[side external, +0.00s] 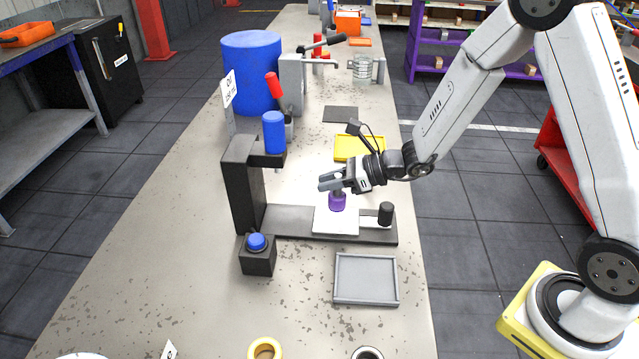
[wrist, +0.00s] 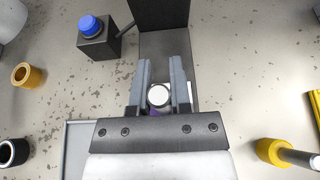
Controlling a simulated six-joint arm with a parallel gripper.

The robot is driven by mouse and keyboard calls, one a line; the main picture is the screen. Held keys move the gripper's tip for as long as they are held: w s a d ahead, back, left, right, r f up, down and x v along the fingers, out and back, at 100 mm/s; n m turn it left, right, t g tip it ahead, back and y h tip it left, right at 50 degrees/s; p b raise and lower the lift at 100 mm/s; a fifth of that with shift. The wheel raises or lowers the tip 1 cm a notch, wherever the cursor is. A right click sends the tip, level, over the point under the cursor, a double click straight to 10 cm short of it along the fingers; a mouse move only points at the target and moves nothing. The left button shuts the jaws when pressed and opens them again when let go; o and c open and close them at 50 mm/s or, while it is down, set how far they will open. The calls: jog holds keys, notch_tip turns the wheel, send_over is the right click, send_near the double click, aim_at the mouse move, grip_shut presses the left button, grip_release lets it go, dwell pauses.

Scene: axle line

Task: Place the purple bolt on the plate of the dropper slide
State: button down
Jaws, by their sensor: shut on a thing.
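The purple bolt (side external: 337,202) is upright, purple head down, with its pale shank between the jaws of my gripper (side external: 326,180). In the wrist view the shank's round white end (wrist: 158,95) sits between the two grey fingers of my gripper (wrist: 160,66), with a bit of purple below. The bolt is over the white plate (side external: 334,228) of the dropper slide (side external: 285,222); I cannot tell whether its head touches the plate. The slide has a black upright, a blue cylinder (side external: 274,132) and a black knob (side external: 386,212). My gripper hides much of the plate in the wrist view.
A black box with a blue button (side external: 257,242) stands front left of the slide. A grey tray (side external: 366,279) lies in front, a yellow tray (side external: 359,147) behind.

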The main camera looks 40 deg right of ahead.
aim_at(341, 193)
jog(key=shift+f, duration=1.7)
jog(key=shift+f, duration=0.1)
jog(key=c, duration=0.6)
grip_release()
jog(key=shift+f, duration=0.1)
jog(key=shift+o, duration=0.2)
jog(key=shift+r, duration=0.2)
jog(key=v, duration=1.2)
jog(key=shift+f, duration=0.15)
jog(key=shift+s, duration=0.1)
